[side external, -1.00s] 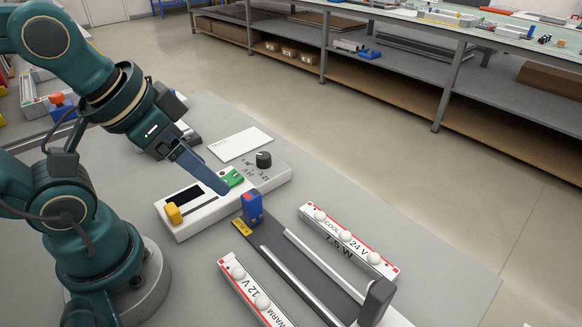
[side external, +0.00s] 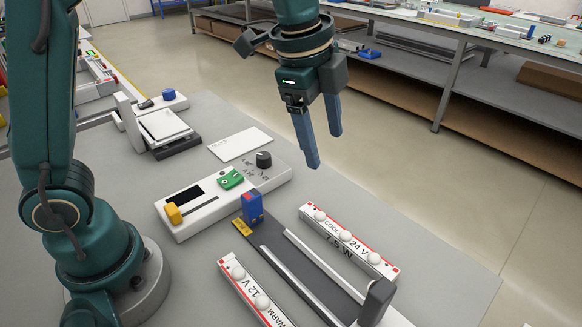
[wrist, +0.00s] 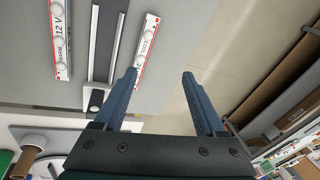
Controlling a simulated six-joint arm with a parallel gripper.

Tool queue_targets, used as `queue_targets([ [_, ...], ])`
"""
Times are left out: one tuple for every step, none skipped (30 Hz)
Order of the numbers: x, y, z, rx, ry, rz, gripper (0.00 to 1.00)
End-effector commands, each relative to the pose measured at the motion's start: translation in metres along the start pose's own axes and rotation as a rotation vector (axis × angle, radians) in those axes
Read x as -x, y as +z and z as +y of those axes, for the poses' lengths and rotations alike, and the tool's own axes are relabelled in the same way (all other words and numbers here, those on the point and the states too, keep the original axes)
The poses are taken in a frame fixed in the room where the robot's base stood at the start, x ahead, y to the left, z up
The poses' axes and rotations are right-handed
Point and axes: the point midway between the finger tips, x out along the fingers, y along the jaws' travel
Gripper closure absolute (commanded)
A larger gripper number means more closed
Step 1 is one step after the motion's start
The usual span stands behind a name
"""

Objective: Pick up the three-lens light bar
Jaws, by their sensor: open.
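The light bar marked COOL 24 V (side external: 348,242) is white with red edging and shows three round lenses. It lies on the grey bench at the right of a rail fixture; in the wrist view it (wrist: 148,45) is partly covered by the left finger. My gripper (side external: 324,150) is open and empty, raised, pointing down, and apart from the bar. In the wrist view, my gripper (wrist: 160,73) has its left finger over the bar's end and its right finger over floor. A second bar, marked 12 V WARM (side external: 255,290), is cut off by the side frame.
The dark rail fixture (side external: 272,239) lies between the bars, with a blue block (side external: 251,207) at its far end and a dark end post (side external: 375,303). A white control box (side external: 205,206) stands left of them. The bench edge drops to floor at right.

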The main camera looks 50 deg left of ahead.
Motion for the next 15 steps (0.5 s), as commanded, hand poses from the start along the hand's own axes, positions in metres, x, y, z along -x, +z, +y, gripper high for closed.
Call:
queue_targets([
  [-0.016, -0.009, -0.002, -0.054, 0.033, -0.010, 0.28],
  [-0.025, -0.014, -0.002, -0.085, 0.051, -0.016, 0.28],
  [-0.037, -0.020, -0.002, -0.123, 0.072, -0.022, 0.28],
  [-0.046, -0.025, -0.002, -0.146, 0.088, -0.027, 0.28],
  [-0.054, -0.029, -0.001, -0.167, 0.104, -0.031, 0.28],
  [-0.066, -0.033, 0.001, -0.191, 0.125, -0.038, 0.28],
  [-0.074, -0.036, 0.003, -0.203, 0.139, -0.043, 0.28],
  [-0.082, -0.038, 0.005, -0.212, 0.153, -0.048, 0.28],
  [-0.091, -0.041, 0.009, -0.221, 0.171, -0.055, 0.28],
  [-0.098, -0.043, 0.012, -0.227, 0.184, -0.061, 0.28],
  [-0.103, -0.044, 0.014, -0.233, 0.195, -0.065, 0.28],
  [-0.110, -0.044, 0.018, -0.240, 0.210, -0.072, 0.28],
  [-0.114, -0.044, 0.021, -0.244, 0.221, -0.077, 0.28],
  [-0.117, -0.044, 0.024, -0.248, 0.231, -0.082, 0.28],
  [-0.121, -0.044, 0.027, -0.251, 0.240, -0.087, 0.28],
])
